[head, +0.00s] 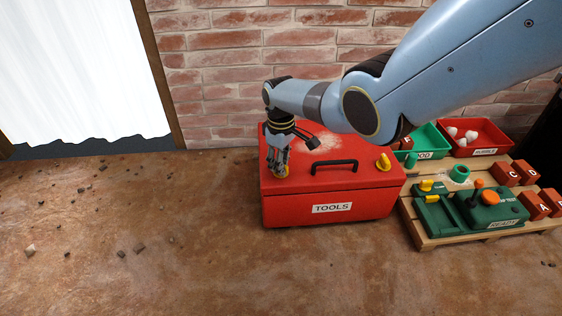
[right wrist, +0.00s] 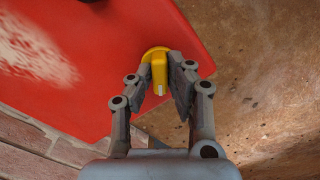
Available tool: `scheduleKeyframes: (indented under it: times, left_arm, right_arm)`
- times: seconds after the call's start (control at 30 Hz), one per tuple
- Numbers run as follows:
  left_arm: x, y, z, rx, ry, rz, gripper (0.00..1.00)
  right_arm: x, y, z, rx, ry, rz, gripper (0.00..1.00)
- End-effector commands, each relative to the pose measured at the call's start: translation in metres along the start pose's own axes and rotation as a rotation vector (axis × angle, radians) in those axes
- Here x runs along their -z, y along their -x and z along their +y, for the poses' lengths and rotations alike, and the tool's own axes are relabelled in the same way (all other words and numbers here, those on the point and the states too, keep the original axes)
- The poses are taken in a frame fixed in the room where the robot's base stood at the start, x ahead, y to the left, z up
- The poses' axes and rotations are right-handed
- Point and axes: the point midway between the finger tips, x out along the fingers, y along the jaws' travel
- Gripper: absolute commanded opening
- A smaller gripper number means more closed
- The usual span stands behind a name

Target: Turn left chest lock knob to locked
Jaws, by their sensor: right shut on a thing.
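The red tool chest (head: 290,205) labelled TOOLS stands on the floor against the brick wall; its lid is down. Its left lock knob (right wrist: 159,68) is yellow with a white mark at one end, near a corner of the lid in the right wrist view. My right gripper (head: 281,172) points down from above onto this knob. In the right wrist view my right gripper (right wrist: 163,85) has its fingers on both sides of the knob and is shut on it. The right lock knob (head: 384,162) is yellow and free. My left gripper is not in view.
A black handle (head: 334,166) stands on the lid between the knobs. A wooden pallet (head: 425,240) at the right carries a green device (head: 492,208), lettered red blocks (head: 506,175) and bins. Small stones lie on the open floor at the left.

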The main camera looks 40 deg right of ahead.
Motion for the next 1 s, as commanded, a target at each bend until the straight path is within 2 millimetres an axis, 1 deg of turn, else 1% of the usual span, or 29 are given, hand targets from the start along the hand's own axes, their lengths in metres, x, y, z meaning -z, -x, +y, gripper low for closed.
scheduleKeyframes:
  times: [0.2,0.5,0.73,1.0]
  left_arm:
    - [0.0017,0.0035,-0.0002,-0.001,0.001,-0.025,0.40]
    - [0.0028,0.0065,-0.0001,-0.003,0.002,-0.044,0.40]
    - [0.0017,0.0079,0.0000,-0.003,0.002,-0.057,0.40]
    - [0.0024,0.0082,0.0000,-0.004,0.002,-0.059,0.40]
  right_arm:
    - [0.0006,0.0007,0.0000,0.000,0.205,0.001,0.00]
    - [0.0011,0.0006,0.0002,-0.002,0.458,0.002,0.00]
    - [0.0010,0.0004,0.0001,-0.001,0.595,0.002,0.00]
    - [0.0011,0.0004,0.0000,-0.002,0.672,0.002,0.00]
